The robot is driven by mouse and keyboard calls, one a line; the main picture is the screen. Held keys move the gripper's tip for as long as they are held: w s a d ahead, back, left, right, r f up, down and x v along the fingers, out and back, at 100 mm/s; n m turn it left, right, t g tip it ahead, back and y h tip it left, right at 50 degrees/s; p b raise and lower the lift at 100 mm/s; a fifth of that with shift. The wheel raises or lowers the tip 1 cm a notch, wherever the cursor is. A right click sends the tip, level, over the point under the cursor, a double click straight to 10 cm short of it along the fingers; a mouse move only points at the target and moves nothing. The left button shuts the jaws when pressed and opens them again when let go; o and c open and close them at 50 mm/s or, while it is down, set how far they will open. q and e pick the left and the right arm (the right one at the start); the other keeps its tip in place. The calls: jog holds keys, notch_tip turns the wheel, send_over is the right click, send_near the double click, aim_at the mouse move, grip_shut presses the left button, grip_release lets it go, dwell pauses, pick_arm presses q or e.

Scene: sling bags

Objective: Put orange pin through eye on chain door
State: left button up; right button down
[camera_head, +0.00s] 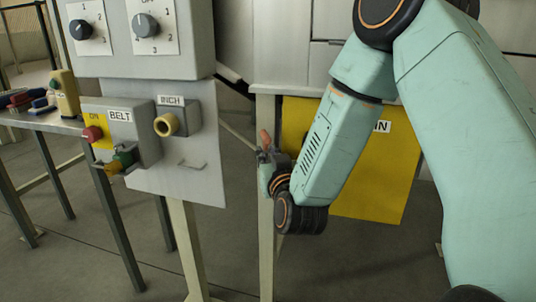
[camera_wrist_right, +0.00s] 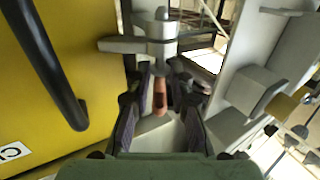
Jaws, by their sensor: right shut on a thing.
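The yellow chain door (camera_head: 372,165) stands at the right in the head view, partly covered by my right arm. It fills the left of the wrist view (camera_wrist_right: 60,75), with a black bar handle. My right gripper (camera_head: 268,158) is at the door's left edge beside a pale post. Its fingers (camera_wrist_right: 161,100) are shut on the orange pin (camera_wrist_right: 160,92). The pin's orange part also shows above the gripper in the head view (camera_head: 266,138). A grey metal latch with an upright round piece (camera_wrist_right: 162,32) is just beyond the pin. I cannot tell whether the pin is in the eye.
A grey panel (camera_head: 190,170) with BELT and INCH controls and dials stands left of the door. A bench (camera_head: 50,122) with small coloured items is at the far left. A pale block (camera_wrist_right: 250,88) juts out right of the gripper in the wrist view.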

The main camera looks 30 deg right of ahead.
jog(key=shift+f+b, duration=0.55)
jog(key=shift+f, duration=0.3)
jog(key=c, duration=1.2)
grip_release()
jog(key=shift+s+f, duration=0.15)
jog(key=shift+o, duration=0.4)
jog(key=shift+f, duration=0.1)
jog(key=shift+s, duration=0.1)
jog(key=v, duration=0.7)
jog(key=shift+r, duration=0.35)
jog(key=shift+a+r, duration=0.1)
